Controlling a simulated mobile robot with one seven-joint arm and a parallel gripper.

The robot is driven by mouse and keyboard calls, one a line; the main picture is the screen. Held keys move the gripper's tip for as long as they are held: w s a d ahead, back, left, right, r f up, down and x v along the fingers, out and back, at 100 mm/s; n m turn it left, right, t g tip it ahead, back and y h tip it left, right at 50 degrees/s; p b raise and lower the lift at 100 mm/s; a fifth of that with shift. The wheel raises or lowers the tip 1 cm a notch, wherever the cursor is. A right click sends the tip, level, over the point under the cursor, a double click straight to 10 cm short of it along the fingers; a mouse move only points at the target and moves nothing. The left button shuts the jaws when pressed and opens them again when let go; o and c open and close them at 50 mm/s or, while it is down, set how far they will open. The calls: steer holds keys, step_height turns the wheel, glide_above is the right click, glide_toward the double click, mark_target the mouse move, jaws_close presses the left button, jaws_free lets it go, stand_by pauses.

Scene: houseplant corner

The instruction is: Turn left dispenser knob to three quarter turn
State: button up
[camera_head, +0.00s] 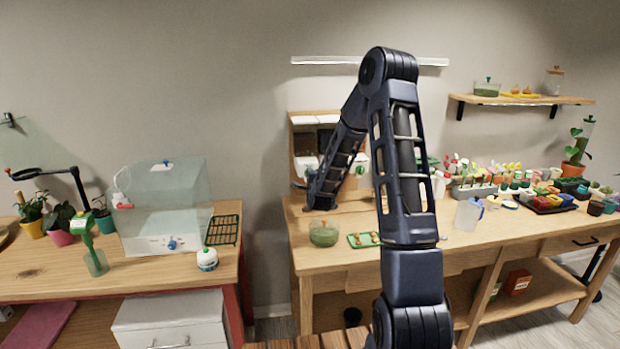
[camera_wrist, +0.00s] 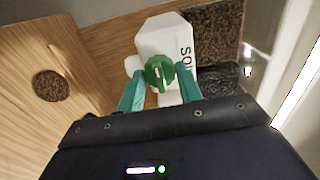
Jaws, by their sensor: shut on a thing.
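The dispenser knob (camera_wrist: 159,73) is green with a pale mark and sits on a white dispenser body (camera_wrist: 165,38) with partly visible black lettering. My gripper (camera_wrist: 161,82) has its two teal fingers on either side of this knob, shut on it. In the head view, the wooden dispenser stand (camera_head: 301,120) is at the back left of the right-hand table. My arm hides much of the stand and the held knob there. Another green knob (camera_head: 360,170) shows just right of my forearm.
Dark soil shows behind clear walls (camera_wrist: 212,32) beside the white body. A bowl (camera_head: 323,234) and a green tray (camera_head: 361,240) stand at the table's front left. A jug (camera_head: 468,214) and several potted plants fill the right. A clear box (camera_head: 165,200) stands on the left table.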

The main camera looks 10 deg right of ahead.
steer(key=o, duration=1)
steer(key=shift+s, duration=0.1)
steer(key=s, duration=1)
steer(key=shift+s, duration=0.3)
